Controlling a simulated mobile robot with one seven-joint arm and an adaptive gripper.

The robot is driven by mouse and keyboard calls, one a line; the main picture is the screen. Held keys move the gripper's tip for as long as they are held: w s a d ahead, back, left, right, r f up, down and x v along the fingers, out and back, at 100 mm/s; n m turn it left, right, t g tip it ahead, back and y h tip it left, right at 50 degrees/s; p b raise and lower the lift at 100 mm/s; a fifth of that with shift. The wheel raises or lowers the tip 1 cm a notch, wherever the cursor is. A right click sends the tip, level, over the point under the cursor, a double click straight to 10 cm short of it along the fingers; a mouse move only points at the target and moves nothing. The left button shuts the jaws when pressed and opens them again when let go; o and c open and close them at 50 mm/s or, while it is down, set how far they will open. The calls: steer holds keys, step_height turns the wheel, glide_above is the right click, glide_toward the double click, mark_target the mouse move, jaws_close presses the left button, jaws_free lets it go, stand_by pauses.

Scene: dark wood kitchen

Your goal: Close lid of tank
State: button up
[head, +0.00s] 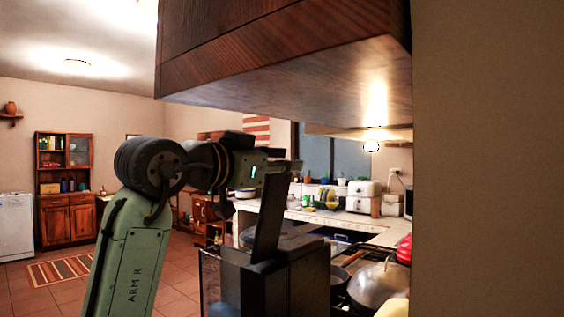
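A dark box-shaped tank (290,287) stands in the lower middle of the head view, close to me. Its lid (269,215) is raised, a dark narrow panel standing steeply up and leaning slightly to the right at the top. My arm reaches in from the lower left, and my gripper (286,160) is at the lid's top end. I cannot tell whether it touches the lid. The fingers are small and dark, and their gap is not clear. The tank's opening is not visible from here.
A dark wooden hood (290,60) hangs above my gripper. A stove with a lidded pan (377,284) is right of the tank. A beige wall (490,160) fills the right side. A counter with dishes and white containers (362,196) lies behind. Open tiled floor (180,290) is at left.

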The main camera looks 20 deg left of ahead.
jaws_close()
stand_by(0.7)
